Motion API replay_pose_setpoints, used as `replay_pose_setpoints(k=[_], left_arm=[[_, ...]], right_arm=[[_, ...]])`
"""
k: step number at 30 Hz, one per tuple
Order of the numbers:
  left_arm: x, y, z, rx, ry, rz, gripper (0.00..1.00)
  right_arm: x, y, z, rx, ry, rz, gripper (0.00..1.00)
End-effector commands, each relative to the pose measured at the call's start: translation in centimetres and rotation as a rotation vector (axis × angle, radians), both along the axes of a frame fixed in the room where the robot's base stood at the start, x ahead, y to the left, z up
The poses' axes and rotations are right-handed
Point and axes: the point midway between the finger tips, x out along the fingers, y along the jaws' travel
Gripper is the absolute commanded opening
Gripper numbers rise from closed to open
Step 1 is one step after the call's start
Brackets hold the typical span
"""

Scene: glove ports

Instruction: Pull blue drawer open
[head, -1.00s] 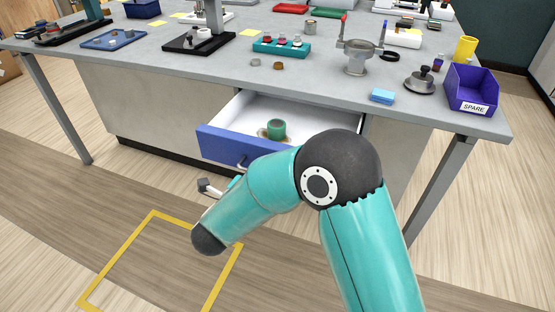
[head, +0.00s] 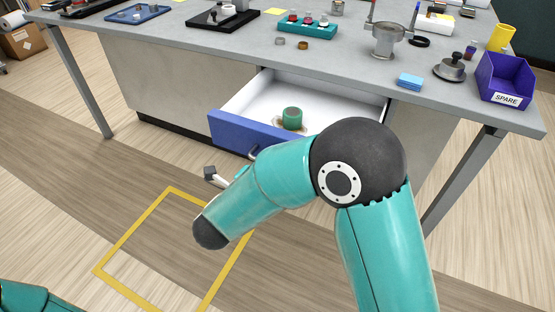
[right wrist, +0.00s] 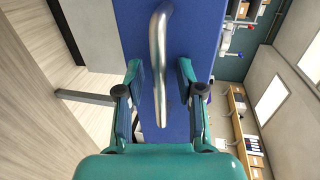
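The blue drawer (head: 228,131) stands partly open under the grey bench, with its white inside showing. A green round container (head: 292,118) stands in it. My right arm covers the right part of the drawer front. In the right wrist view the blue front (right wrist: 128,22) carries a metal bar handle (right wrist: 159,45). My right gripper (right wrist: 160,75) has its two fingers apart, one on each side of the handle, with gaps visible. In the head view the arm mostly hides this gripper. My left gripper is out of view; only a piece of the left arm shows at the bottom left.
The grey bench top (head: 340,63) holds a teal rack (head: 306,27), a metal pot (head: 385,40), blue pads (head: 410,81) and a purple SPARE bin (head: 505,82). A yellow floor outline (head: 133,226) lies in front of the bench. Bare floor lies left of my right arm.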

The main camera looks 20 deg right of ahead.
Motion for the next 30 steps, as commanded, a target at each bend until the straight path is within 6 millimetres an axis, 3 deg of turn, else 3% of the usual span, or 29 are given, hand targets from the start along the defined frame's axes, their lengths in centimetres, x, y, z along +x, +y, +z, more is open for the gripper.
replay_pose_setpoints(k=[11,24,30], left_arm=[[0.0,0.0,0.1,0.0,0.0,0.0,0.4],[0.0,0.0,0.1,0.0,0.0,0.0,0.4],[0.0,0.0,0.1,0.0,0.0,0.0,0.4]], right_arm=[[-0.6,0.6,0.2,0.0,0.0,-0.002,0.37],[-5.6,6.6,1.8,-0.001,-0.001,0.001,0.37],[-7.2,8.4,2.3,0.0,0.0,-0.001,0.37]])
